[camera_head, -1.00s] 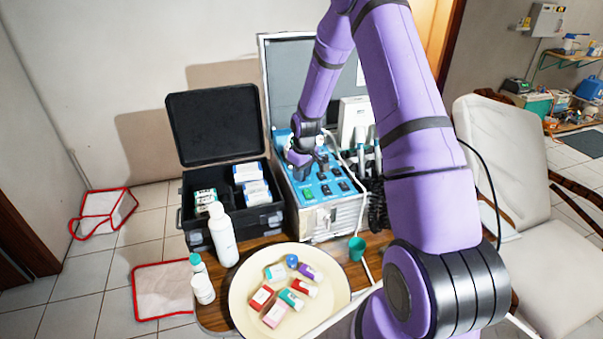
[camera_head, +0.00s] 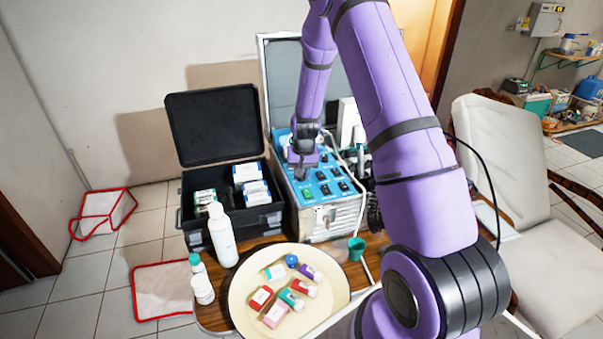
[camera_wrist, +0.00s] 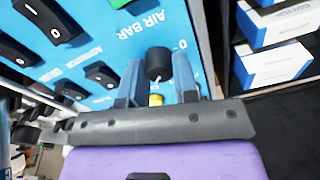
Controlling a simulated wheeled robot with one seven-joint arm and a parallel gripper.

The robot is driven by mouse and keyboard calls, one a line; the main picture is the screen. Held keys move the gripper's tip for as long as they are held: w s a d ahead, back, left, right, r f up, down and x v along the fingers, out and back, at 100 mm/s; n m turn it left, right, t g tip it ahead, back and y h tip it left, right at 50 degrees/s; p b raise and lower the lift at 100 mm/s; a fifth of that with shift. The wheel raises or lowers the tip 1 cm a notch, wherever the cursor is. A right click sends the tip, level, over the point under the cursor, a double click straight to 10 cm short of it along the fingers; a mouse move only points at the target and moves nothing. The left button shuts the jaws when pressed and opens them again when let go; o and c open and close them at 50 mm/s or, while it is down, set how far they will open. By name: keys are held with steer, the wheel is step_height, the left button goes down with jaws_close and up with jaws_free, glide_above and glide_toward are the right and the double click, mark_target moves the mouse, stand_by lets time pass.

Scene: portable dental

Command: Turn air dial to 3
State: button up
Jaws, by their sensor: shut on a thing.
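The blue control panel (camera_head: 325,186) lies in the open metal case, with black switches on it. In the wrist view the panel (camera_wrist: 95,25) carries the printed words "AIR BAR" beside a black round dial (camera_wrist: 158,62). My gripper (camera_wrist: 157,82) is shut on this dial, with one finger on each side of it. A "0" mark shows near the dial; the dial's setting cannot be read. In the head view my gripper (camera_head: 302,172) reaches down to the panel's left part and hides the dial.
A black box (camera_head: 235,215) with white packs stands left of the case. A white bottle (camera_head: 222,236) and a round cream tray (camera_head: 240,310) of small boxes are in front. A green cup (camera_head: 357,248) stands at the case's front right. Black rocker switches (camera_wrist: 50,20) lie near my fingers.

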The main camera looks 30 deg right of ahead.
stand_by(0.4)
steer(key=o, duration=0.9)
steer(key=r, duration=0.7)
steer(key=s+r, duration=0.1)
steer(key=r, duration=0.2)
steer(key=shift+r, duration=0.35)
